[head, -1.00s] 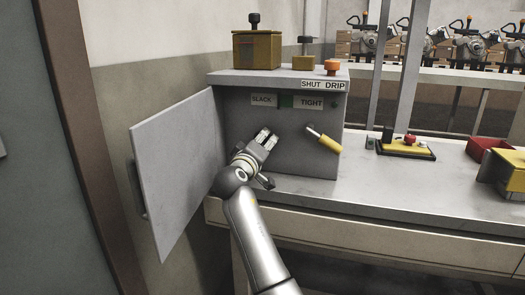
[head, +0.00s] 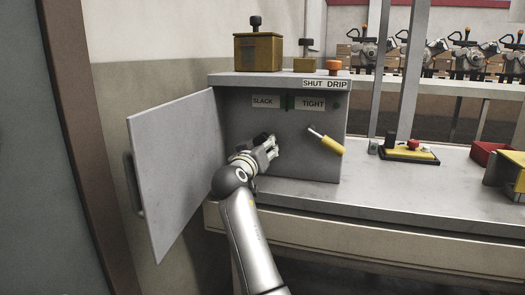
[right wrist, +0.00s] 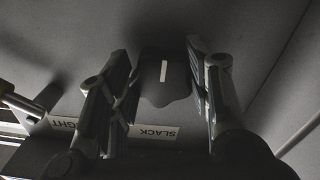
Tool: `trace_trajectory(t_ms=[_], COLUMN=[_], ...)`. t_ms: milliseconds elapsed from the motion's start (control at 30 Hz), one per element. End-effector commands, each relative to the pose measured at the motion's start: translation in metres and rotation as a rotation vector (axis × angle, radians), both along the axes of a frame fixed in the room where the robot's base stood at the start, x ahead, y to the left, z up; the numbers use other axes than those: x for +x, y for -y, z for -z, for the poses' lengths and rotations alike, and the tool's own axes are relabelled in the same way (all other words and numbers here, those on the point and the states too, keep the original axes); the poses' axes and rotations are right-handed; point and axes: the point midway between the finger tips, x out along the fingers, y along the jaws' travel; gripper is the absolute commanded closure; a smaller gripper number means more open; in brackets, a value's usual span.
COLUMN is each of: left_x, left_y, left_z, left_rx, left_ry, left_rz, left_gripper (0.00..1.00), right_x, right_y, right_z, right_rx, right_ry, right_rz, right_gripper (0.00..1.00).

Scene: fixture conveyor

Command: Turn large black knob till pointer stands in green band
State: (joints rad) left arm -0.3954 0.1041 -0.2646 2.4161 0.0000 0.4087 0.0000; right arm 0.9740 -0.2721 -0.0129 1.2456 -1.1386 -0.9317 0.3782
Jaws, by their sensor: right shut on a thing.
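The large black knob (right wrist: 165,85) shows in the right wrist view with a white line on its face. My right gripper (right wrist: 163,95) has one finger on each side of it and is shut on it. In the head view my right gripper (head: 272,146) is at the grey panel inside the open cabinet and mostly hides the knob. Above it are the SLACK label (head: 265,101) and the TIGHT label (head: 311,104), with a narrow dark green patch (head: 289,103) between them. The pointer's place against the green cannot be told. My left gripper is not in view.
The cabinet door (head: 175,170) stands open on the left. A yellow-handled lever (head: 328,144) sticks out right of my gripper. A control box (head: 408,152) sits on the bench at right.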

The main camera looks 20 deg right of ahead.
Motion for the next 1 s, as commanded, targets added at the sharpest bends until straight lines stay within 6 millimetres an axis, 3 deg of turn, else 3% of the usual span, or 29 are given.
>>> trace_trajectory(t_ms=[467,500,633,1000], left_x=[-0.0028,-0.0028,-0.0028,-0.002], left_y=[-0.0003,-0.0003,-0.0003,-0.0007], left_z=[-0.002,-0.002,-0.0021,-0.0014], left_rx=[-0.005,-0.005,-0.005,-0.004], left_ry=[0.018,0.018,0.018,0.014], left_rz=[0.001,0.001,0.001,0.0], left_gripper=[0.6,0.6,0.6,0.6], right_x=[0.0002,0.0002,0.0001,0.0001], right_y=[-0.0005,-0.0005,-0.0003,-0.0001], right_z=[0.0045,0.0046,0.0034,-0.0028], right_rx=[0.014,0.013,0.012,0.01], right_ry=[-0.003,-0.003,-0.001,0.005], right_rz=[0.001,0.001,0.0,0.001], right_gripper=[0.78,0.49,0.33,0.33])
